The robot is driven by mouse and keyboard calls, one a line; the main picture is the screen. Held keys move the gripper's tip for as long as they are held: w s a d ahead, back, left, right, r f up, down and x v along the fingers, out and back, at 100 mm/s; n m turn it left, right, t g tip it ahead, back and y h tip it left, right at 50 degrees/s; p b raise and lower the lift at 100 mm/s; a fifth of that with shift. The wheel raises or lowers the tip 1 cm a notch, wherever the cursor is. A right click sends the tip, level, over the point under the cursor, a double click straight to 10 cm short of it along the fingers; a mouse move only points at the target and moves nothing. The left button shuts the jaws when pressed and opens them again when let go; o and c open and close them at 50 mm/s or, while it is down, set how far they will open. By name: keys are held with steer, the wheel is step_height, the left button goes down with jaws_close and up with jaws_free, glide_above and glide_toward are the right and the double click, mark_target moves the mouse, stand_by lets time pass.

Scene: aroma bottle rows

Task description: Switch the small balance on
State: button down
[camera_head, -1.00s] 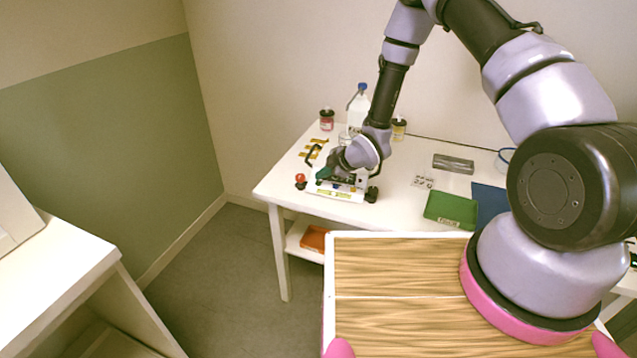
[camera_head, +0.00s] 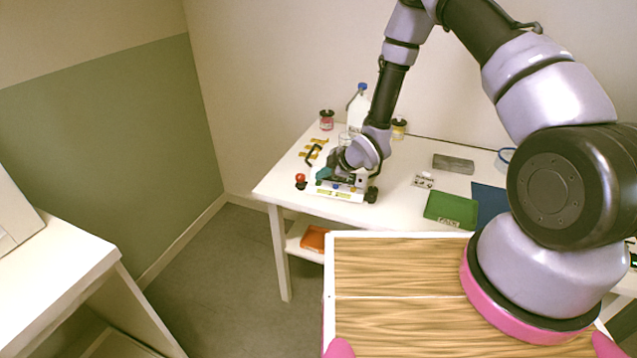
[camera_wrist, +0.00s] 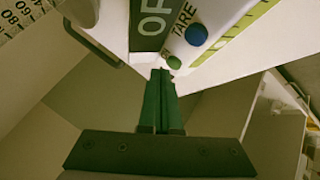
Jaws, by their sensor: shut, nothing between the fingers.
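The small balance (camera_head: 345,193) is a white device near the front left of the white table. In the wrist view its dark panel (camera_wrist: 150,35) shows the letters "OF", with the rest cut off. Beside it are the word "TARE", a blue button (camera_wrist: 196,34) and a green button (camera_wrist: 174,62). My gripper (camera_wrist: 160,76) is shut and empty, its dark green fingertips just beside the green button. I cannot tell whether they touch it. In the head view my gripper (camera_head: 323,175) is over the balance, and my wrist hides part of it.
A red knob (camera_head: 300,178) stands left of the balance. Jars, a clear bottle (camera_head: 358,108) and yellow-and-black items (camera_head: 313,152) are behind. A grey block (camera_head: 453,164) and green tray (camera_head: 450,209) lie right. The table's front edge is close.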

mark_target(322, 185)
steer(key=shift+f, duration=0.15)
steer(key=shift+f, duration=0.3)
stand_by(0.4)
steer(key=shift+r, duration=0.5)
steer(key=shift+r, duration=3)
